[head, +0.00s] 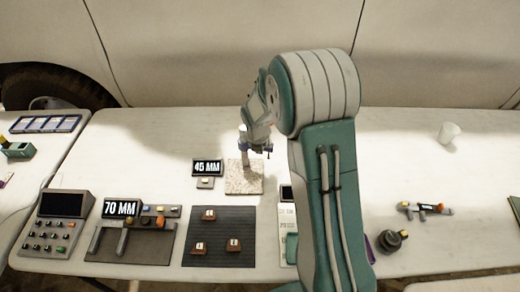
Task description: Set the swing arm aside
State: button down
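My arm reaches over the table from the front, and my gripper (259,146) hangs above the rear edge of a speckled square plate (244,184). The gripper is small and partly hidden by my arm, so I cannot tell whether its fingers are open or holding anything. A pale upright piece stands by the gripper over the plate; I cannot tell whether they touch. No part is clearly identifiable as the swing arm. A candidate is the grey bar-like part (122,241) on the dark fixture base (150,248) at the left.
A "45 MM" display (207,167) and a "70 MM" display (121,208) stand left of the plate. A dark mat (220,220) holds three brown blocks. A button console (54,222) sits far left. A white cup (448,133) stands right; the table's right rear is mostly clear.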

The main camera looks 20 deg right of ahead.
jog(key=shift+a, duration=0.1)
jog(key=v, duration=1.2)
jog(key=shift+a, duration=0.1)
jog(key=s+a+r+m+t, duration=0.2)
jog(key=s+r+m, duration=0.8)
jog(key=s+m, duration=0.4)
jog(key=s+a+r+m+t+y, duration=0.1)
jog(key=s+a+r+m, duration=0.1)
jog(key=s+m, duration=1)
jog(key=m, duration=0.4)
jog(key=shift+s+m, duration=0.3)
jog(key=shift+s, duration=0.05)
